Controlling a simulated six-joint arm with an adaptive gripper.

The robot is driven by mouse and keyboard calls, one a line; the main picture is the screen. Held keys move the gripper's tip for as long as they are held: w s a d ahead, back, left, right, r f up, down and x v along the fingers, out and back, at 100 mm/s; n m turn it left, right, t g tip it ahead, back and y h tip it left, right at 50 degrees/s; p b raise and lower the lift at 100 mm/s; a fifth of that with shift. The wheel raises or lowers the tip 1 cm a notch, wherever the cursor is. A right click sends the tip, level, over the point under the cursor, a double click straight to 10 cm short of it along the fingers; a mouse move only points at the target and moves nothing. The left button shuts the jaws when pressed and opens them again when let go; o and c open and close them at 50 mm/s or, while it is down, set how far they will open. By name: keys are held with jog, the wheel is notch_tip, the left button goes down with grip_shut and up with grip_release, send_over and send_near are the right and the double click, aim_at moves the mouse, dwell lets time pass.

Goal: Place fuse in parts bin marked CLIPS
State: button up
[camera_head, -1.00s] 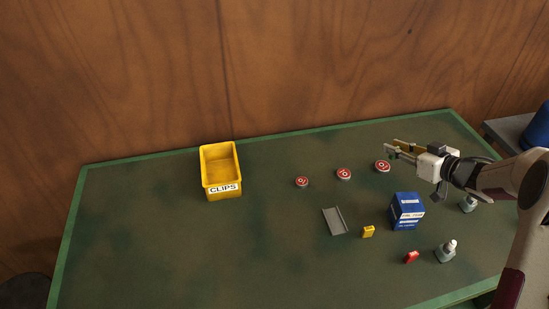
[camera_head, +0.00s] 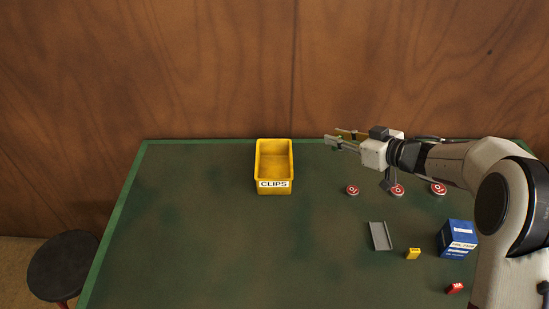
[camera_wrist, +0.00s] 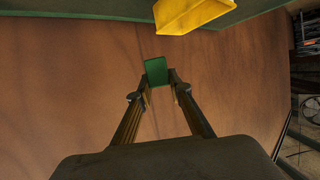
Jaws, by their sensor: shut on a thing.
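A green fuse (camera_wrist: 157,72) shows in the wrist view, upright between the fingertips. My gripper (camera_head: 335,139) is shut on it. In the head view the fuse is too small to make out clearly. The yellow parts bin marked CLIPS (camera_head: 274,184) stands on the green table and looks empty. My gripper is raised, to the right of the bin and apart from it. The bin also shows at the top of the wrist view (camera_wrist: 188,14), beyond the fuse.
Several things lie on the table (camera_head: 210,240) to the right: red discs (camera_head: 352,190), a grey tray (camera_head: 381,236), a yellow fuse (camera_head: 413,254), a red fuse (camera_head: 455,288) and a blue box (camera_head: 457,240). The table left of and in front of the bin is clear.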

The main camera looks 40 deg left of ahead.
jog(key=s+a+r+n+g, duration=0.1)
jog(key=s+a+r, duration=0.1)
jog(key=s+a, duration=0.7)
jog(key=shift+s+a, duration=0.35)
jog(key=shift+s, duration=0.2)
jog(key=shift+r, duration=0.1)
notch_tip(320, 180, down, 6)
jog(key=shift+f, duration=0.2)
jog(key=shift+f, duration=1.8)
jog(key=shift+f, duration=0.6)
